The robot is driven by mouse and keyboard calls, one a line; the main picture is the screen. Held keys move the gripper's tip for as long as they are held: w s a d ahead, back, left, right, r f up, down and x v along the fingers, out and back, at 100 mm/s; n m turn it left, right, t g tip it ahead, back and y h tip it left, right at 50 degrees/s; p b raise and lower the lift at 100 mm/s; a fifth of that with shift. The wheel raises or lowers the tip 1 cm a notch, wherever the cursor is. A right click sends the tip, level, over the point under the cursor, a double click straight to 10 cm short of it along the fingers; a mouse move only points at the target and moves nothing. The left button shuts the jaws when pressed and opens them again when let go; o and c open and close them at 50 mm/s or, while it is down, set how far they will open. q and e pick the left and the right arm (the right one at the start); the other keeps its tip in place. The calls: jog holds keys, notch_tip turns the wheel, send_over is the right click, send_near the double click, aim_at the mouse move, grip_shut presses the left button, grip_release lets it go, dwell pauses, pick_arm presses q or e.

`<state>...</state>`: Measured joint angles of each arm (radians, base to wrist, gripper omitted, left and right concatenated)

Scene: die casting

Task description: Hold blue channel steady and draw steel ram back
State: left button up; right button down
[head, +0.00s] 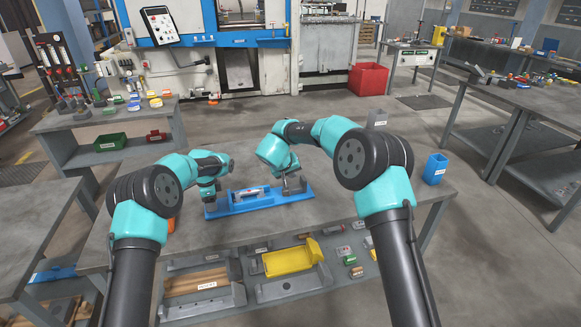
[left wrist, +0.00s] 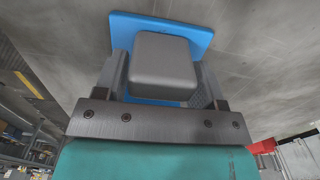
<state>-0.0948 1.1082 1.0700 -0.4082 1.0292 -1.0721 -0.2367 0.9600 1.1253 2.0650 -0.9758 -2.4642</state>
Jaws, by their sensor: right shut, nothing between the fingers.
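The blue channel (head: 275,197) lies lengthwise on the grey table. The steel ram (head: 251,191) appears as a grey bar in its middle. My left gripper (head: 209,197) is low at the channel's left end. In the left wrist view its fingers (left wrist: 163,80) are well apart, with part of the blue channel (left wrist: 160,20) beyond and between them. A rounded grey block (left wrist: 163,62) fills most of the gap; I cannot tell whether the fingers press on anything. My right gripper (head: 293,184) is shut and empty, low over the channel's right end.
A blue bin (head: 435,168) stands at the table's right edge and a grey bin (head: 376,119) at the back right. An orange item (head: 171,225) is partly hidden by my left arm. A yellow tray (head: 288,260) is on the shelf below. The tabletop right of the channel is mostly clear.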

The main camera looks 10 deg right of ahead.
pick_arm(q)
jog(key=o, duration=0.3)
jog(key=shift+f, duration=0.1)
jog(key=shift+s+a+f, duration=0.1)
jog(key=shift+f, duration=0.05)
notch_tip(320, 180, up, 12)
jog(key=shift+r, duration=0.15)
dwell(0.4)
